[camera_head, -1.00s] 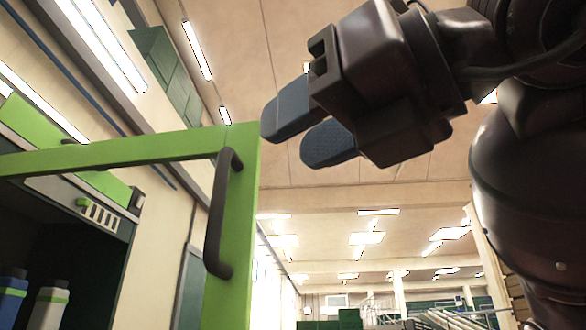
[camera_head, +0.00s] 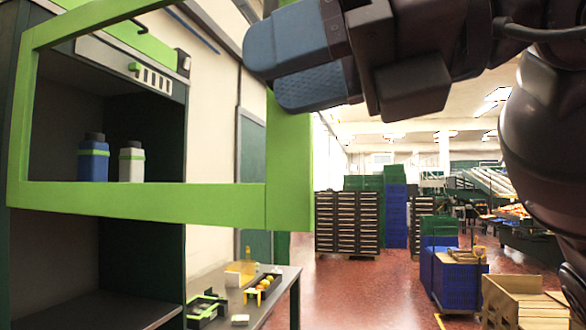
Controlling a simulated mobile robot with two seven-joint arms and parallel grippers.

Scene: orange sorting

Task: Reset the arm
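My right gripper (camera_head: 264,72) is at the top centre of the head view, with its arm coming in from the right. Its two blue-grey fingers point left and stand apart, with nothing seen between them. The fingers overlap, in the picture, the upper right corner of a green door frame (camera_head: 289,165) and hide its handle side. My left gripper is not in view.
A dark cabinet (camera_head: 146,248) on the left holds a blue bottle (camera_head: 93,166) and a white bottle (camera_head: 131,169). A low table (camera_head: 262,310) bears small yellow and green items. Crate stacks (camera_head: 347,222) stand beyond on open red floor.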

